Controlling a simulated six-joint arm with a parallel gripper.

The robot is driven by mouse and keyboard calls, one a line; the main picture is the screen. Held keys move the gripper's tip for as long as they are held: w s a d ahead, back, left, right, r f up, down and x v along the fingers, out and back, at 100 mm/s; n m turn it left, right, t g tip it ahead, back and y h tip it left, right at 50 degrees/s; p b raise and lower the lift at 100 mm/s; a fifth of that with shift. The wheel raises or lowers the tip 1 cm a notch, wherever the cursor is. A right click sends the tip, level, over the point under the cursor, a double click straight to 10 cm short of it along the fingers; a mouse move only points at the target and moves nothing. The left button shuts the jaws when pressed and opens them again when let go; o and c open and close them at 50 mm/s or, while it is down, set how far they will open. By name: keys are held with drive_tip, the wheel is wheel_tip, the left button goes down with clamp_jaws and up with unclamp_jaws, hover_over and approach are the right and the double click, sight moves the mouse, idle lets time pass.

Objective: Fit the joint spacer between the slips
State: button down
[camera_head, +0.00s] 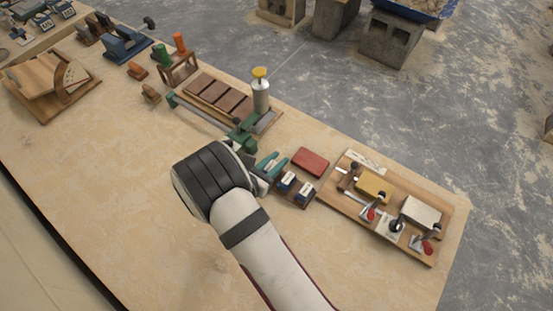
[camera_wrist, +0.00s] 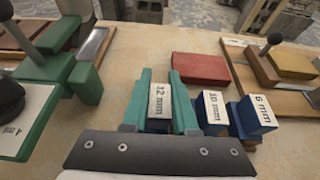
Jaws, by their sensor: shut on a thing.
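My gripper (camera_wrist: 161,100) has its green fingers shut on a joint spacer labelled 12 mm (camera_wrist: 159,103). I cannot tell whether the spacer is clear of the rack. Two more blue spacers stand to its right, labelled 10 mm (camera_wrist: 211,110) and what looks like 6 mm (camera_wrist: 255,113). The brown slips (camera_head: 219,94) lie in a row on a wooden board further back, with a green clamp-like fixture (camera_head: 246,129) at the near end.
A red block (camera_head: 311,161) lies behind the spacers. A wooden board (camera_head: 334,198) with tools and a yellow sponge-like block (camera_head: 374,186) is at right. The bench (camera_head: 110,190) is clear at left front.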

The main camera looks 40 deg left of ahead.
drive_tip(key=shift+f, duration=0.1)
drive_tip(key=shift+c, duration=0.7)
unclamp_jaws()
drive_tip(key=shift+r, duration=3.5)
